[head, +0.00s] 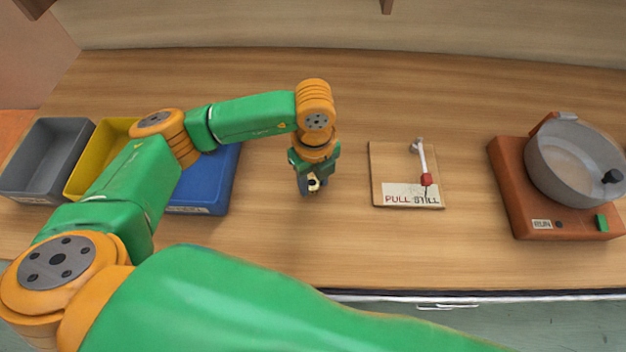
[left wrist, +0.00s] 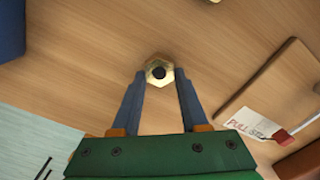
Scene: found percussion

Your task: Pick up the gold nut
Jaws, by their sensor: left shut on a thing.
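The gold nut (left wrist: 151,79) is a brass-coloured hexagonal ring with a dark hole, seen in the left wrist view between the tips of my left gripper (left wrist: 160,76). In the head view the nut (head: 314,183) shows as a small pale-gold piece at the tips of my left gripper (head: 311,188), which points down over the table between the blue bin and the lever board. The two grey-blue fingers are shut on the nut from either side. I cannot tell whether the nut touches the table or is just above it. My right gripper is not in view.
Grey (head: 22,185), yellow (head: 111,131) and blue (head: 222,190) bins stand at the left, partly behind my arm. A lever board (head: 385,165) marked "PULL STILL" lies right of the gripper. A brown machine (head: 515,190) with a grey bowl (head: 575,190) stands far right.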

